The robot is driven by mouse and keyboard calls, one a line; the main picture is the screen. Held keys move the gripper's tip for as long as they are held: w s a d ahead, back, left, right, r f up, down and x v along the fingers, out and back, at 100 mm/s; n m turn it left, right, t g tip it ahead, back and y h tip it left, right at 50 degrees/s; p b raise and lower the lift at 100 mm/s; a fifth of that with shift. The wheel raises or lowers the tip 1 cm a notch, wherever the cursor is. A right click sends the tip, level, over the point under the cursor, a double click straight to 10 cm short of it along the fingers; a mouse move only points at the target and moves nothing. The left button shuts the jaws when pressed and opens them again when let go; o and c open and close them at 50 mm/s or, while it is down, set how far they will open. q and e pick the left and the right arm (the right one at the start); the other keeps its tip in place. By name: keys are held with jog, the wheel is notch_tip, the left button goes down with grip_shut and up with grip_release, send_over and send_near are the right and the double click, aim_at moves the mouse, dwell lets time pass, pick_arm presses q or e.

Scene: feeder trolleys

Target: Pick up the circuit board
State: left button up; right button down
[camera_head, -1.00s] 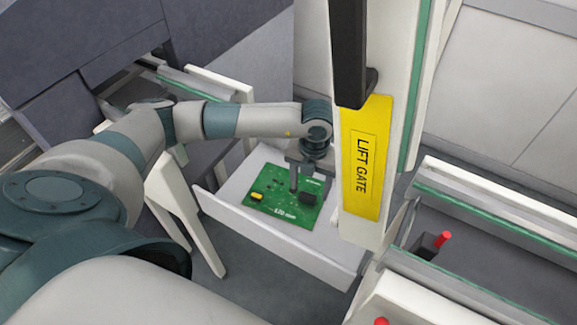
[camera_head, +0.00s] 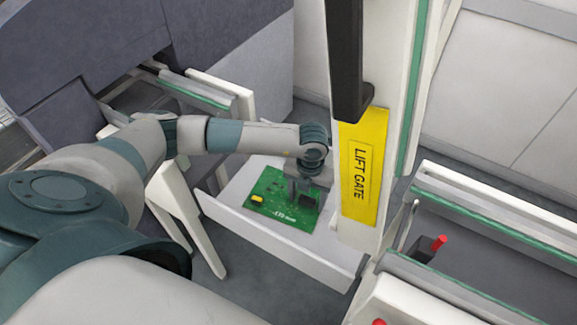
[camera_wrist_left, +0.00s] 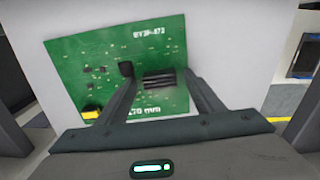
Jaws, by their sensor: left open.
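The green circuit board (camera_head: 270,204) lies flat in a white tray (camera_head: 262,240). It has a yellow part on its left and a dark ribbed block on its right. My left gripper (camera_head: 303,202) is over the right part of the board, fingers pointing down, open. In the left wrist view the board (camera_wrist_left: 85,60) fills the upper left, and the open fingers (camera_wrist_left: 165,85) reach over it on either side of the dark block. Whether the fingertips touch the board cannot be told. My right gripper is not in view.
A yellow LIFT GATE panel (camera_head: 362,170) with a black bar (camera_head: 346,60) stands close to the right of my left gripper. A rail trolley (camera_head: 490,235) with a red peg (camera_head: 440,242) is at the right. Dark machinery (camera_head: 90,45) stands behind at the left.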

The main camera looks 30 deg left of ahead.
pick_arm(q)
jog(key=shift+c, duration=0.6)
jog(key=c, duration=1.3)
jog(key=shift+r, duration=0.1)
